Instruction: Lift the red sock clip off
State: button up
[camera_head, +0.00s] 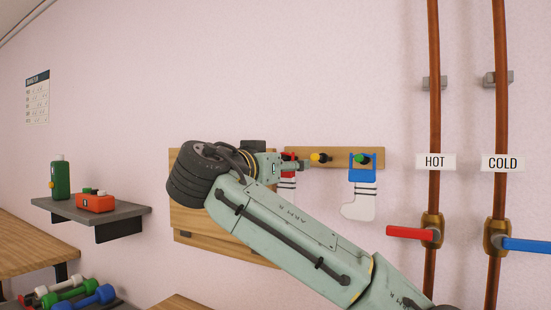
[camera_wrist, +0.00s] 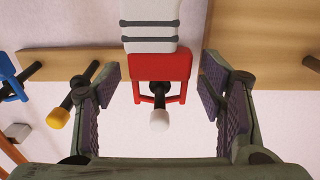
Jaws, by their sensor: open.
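The red sock clip (camera_wrist: 160,68) hangs by its loop on a dark peg with a white tip (camera_wrist: 159,121). A white sock with dark stripes (camera_wrist: 150,32) is attached to it and shows above it in the wrist view. My gripper (camera_wrist: 158,82) is open, with one finger on each side of the clip and a gap at both sides. In the head view my gripper (camera_head: 296,164) is at the peg board and partly hides the red clip (camera_head: 288,157).
The peg board (camera_head: 340,151) also bears a yellow-tipped peg (camera_head: 319,157) and a blue clip (camera_head: 362,174) with a white sock (camera_head: 359,205). Pipes with red (camera_head: 408,232) and blue (camera_head: 530,244) valve handles stand right. A shelf (camera_head: 120,211) is at left.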

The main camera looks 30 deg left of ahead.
jog(key=shift+w, duration=0.1)
jog(key=shift+c, duration=0.3)
jog(key=c, duration=1.2)
jog(key=shift+r, duration=0.4)
jog(key=s+b, duration=0.3)
jog(key=s, duration=0.4)
jog(key=shift+d+b, duration=0.2)
jog(key=shift+b, duration=0.1)
dwell(0.4)
